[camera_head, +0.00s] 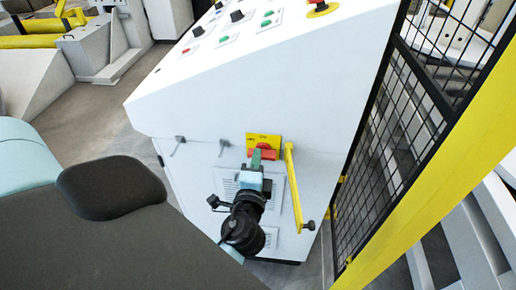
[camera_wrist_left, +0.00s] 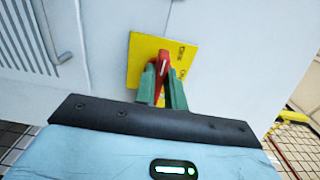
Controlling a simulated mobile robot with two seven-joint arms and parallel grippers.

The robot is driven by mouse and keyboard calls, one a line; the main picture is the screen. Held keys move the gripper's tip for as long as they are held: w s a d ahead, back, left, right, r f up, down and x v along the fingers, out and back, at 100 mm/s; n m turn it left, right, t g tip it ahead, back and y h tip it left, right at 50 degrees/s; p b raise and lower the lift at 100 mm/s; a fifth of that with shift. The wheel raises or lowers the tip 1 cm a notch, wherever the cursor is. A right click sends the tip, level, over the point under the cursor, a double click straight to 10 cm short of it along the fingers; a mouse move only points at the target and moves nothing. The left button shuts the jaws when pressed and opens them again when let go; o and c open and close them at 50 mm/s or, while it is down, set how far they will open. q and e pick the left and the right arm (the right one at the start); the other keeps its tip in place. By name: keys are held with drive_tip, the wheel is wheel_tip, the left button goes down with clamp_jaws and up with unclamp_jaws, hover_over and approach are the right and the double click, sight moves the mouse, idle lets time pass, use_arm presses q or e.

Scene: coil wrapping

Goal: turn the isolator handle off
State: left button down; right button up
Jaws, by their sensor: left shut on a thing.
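The isolator handle is red and sits on a yellow plate (camera_head: 262,139) on the side of the white control cabinet. In the head view, part of the red handle (camera_head: 267,153) shows beside my left gripper (camera_head: 256,158). In the left wrist view, the handle (camera_wrist_left: 163,64) stands between the green fingers of my left gripper (camera_wrist_left: 160,84), in front of the yellow plate (camera_wrist_left: 143,55). The fingers are shut on the handle, which looks slightly tilted there. The lower part of the handle is hidden by the gripper. My right gripper is not in view.
The white cabinet (camera_head: 225,105) has a sloped panel with buttons on top. A yellow bar (camera_head: 294,185) stands out just right of the handle. A black mesh fence (camera_head: 395,130) with a yellow post (camera_head: 440,165) is farther right. Grey floor (camera_head: 90,125) is open at left.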

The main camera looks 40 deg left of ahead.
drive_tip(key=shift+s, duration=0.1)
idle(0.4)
use_arm(q)
drive_tip(key=c, duration=1.5)
unclamp_jaws()
drive_tip(key=shift+o, duration=0.2)
